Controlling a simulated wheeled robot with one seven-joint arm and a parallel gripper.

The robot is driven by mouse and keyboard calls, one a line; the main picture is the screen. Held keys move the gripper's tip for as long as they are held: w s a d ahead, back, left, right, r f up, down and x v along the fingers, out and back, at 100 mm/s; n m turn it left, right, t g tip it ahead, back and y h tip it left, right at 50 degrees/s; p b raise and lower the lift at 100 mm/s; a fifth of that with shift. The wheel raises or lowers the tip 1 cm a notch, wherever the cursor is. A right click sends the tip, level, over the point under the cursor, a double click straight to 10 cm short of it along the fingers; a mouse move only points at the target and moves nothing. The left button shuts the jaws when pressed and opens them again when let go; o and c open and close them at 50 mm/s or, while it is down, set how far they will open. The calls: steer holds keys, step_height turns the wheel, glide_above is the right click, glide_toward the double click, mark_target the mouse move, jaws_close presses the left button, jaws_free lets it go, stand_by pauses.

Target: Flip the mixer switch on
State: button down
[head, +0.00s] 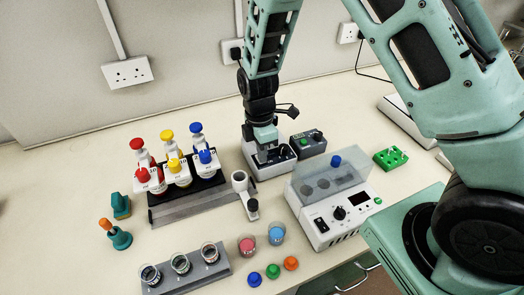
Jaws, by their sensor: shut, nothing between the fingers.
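My gripper (267,146) points down and is shut and empty. It is over a small white device with a dark top panel (269,168), at the back middle of the bench. The gripper hides part of that panel, and I cannot tell whether the tips touch it. A dark grey box (308,145) with a green part on top stands just right of it. A larger white unit (327,236) with a clear lid, a black knob and a black rocker switch (321,225) stands in front. No label tells which one is the mixer, and no switch position is readable.
A pipette rack (180,209) with red, yellow and blue pipettes stands left. A white upright holder (241,184) is close in front of the gripper. A grey vial rack (193,276), two coloured cups and loose caps lie at the front.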

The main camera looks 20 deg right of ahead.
steer(key=shift+f, duration=0.1)
steer(key=shift+s+f+b, duration=0.1)
steer(key=shift+f+b, duration=0.2)
steer(key=shift+b, duration=0.15)
steer(key=shift+r, duration=0.2)
steer(key=shift+w+r+p, duration=0.2)
steer(key=shift+w+p, duration=0.15)
steer(key=shift+w, duration=0.5)
